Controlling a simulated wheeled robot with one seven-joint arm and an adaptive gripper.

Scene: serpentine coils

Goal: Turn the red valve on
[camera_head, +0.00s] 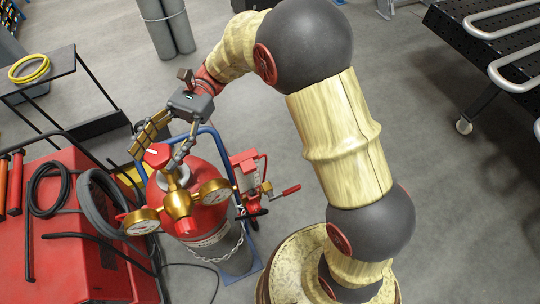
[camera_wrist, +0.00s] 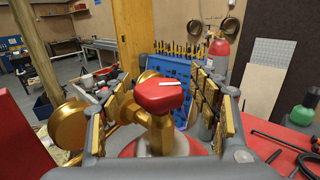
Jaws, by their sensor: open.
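The red valve (camera_head: 157,156) is a knob on top of the brass fitting of a red gas cylinder (camera_head: 212,222). In the wrist view the red valve (camera_wrist: 160,94) is in the middle, with a white bar mark on its top. My gripper (camera_head: 161,148) is open at the valve, with one finger on each side of it. In the wrist view a gap shows between the valve and each finger. I cannot tell whether any part touches it. Two gauges (camera_head: 142,221) (camera_head: 214,192) flank the brass regulator (camera_head: 177,203) below.
A red machine (camera_head: 75,235) with dark hoses stands at left. A blue cart frame (camera_head: 228,163) and a chain (camera_head: 222,246) surround the cylinder. A small red device (camera_head: 247,168) with a handle is to its right. A dark table (camera_head: 40,72) holds a yellow coil (camera_head: 29,69).

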